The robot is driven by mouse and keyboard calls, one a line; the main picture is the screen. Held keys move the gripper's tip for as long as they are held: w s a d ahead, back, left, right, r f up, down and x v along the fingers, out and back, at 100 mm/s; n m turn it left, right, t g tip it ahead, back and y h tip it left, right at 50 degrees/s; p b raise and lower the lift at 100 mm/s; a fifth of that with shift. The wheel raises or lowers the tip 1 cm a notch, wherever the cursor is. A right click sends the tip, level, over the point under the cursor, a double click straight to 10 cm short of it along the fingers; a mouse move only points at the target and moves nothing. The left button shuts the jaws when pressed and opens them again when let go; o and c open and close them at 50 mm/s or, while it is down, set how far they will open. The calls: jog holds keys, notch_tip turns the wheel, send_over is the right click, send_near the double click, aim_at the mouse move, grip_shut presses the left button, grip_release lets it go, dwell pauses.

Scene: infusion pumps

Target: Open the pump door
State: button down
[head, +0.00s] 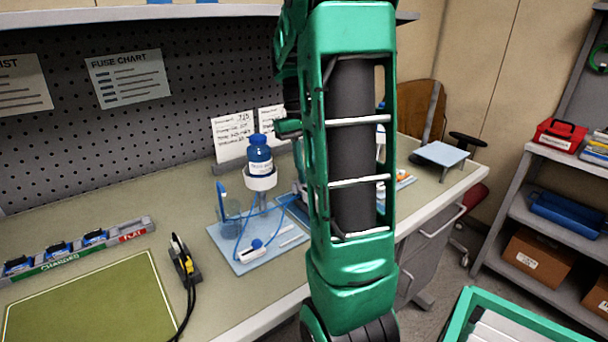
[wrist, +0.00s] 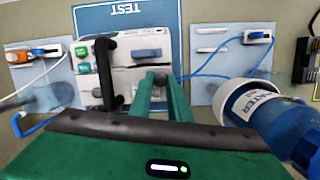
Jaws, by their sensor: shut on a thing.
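The pump (wrist: 128,68) is a pale box with a green button, a blue panel and a black bar-shaped handle (wrist: 104,72). It stands on the blue TEST mat (wrist: 168,18) in the upside-down wrist view. My gripper (wrist: 158,82) reaches to the pump's front with its green fingers together, shut on a small part there, apparently the pump door (wrist: 146,78). The fingers cover most of the held part, and I cannot tell how far the door stands open. In the head view my green arm hides the gripper and most of the pump.
A blue-capped water bottle (head: 259,155) sits in a white holder close to my gripper, with blue tubing on a light blue board (head: 258,250). A charger strip (head: 75,245), a green mat (head: 90,305) and a black-cabled tool (head: 184,260) lie at left.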

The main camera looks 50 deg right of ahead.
jog(key=shift+w+d+r+g+y, duration=0.1)
jog(key=shift+w+r+g+y, duration=0.15)
jog(key=shift+w+g, duration=0.5)
jog(key=shift+w+d+r+g+y, duration=0.15)
jog(key=shift+w+r+g, duration=0.15)
jog(key=shift+g, duration=0.85)
jog(key=shift+w+d+r+g+y, duration=0.1)
jog(key=shift+w+g+y, duration=0.25)
jog(key=shift+g, duration=0.55)
jog(key=shift+w+d+g+y, duration=0.15)
jog(key=shift+w+g, duration=0.35)
jog(key=shift+g, duration=0.4)
jog(key=shift+w, duration=0.1)
jog(key=c, duration=1.7)
grip_release()
jog(key=shift+o, duration=0.2)
